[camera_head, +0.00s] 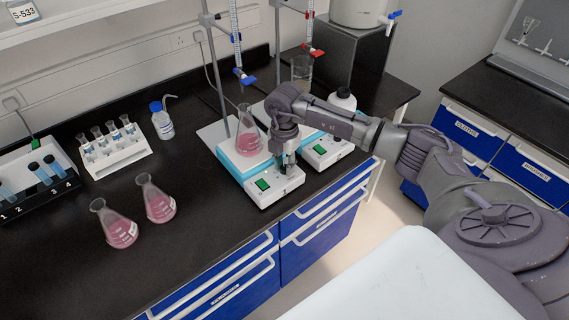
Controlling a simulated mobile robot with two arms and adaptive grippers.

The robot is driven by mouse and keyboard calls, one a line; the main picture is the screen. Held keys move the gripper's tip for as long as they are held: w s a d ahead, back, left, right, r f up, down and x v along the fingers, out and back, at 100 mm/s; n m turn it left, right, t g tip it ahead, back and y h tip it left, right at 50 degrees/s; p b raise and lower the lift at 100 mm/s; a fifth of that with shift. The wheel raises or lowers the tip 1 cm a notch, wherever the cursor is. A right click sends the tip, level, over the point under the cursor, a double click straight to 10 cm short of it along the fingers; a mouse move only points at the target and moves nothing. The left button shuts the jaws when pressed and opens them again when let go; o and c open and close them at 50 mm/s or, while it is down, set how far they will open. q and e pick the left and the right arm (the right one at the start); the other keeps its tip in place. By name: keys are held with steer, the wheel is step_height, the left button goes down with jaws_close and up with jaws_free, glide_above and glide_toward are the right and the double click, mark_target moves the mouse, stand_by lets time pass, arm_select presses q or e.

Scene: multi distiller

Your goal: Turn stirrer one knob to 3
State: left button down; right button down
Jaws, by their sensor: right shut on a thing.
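The nearer stirrer (273,193) is a white box with a blue top and a green switch on its front panel. A conical flask (248,146) with pink liquid stands on its top. My right gripper (285,167) reaches down from the right to this stirrer's front panel, right of the green switch. It is shut on the knob there. The fingers hide the knob, so I cannot read its setting. A second stirrer (326,154) with a green switch stands just to the right, partly behind my right arm. My left gripper is not in view.
Burette stands rise behind both stirrers, with a blue tap (244,77) and a red tap (313,50). Two pink flasks (118,225) (157,200), a wash bottle (162,121) and tube racks (112,151) stand on the left. The black bench (205,245) is clear at front left.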

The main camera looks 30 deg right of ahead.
mark_target(285, 167)
steer(key=shift+r, duration=0.1)
steer(key=c, duration=0.9)
jaws_free()
step_height(285, 167, up, 12)
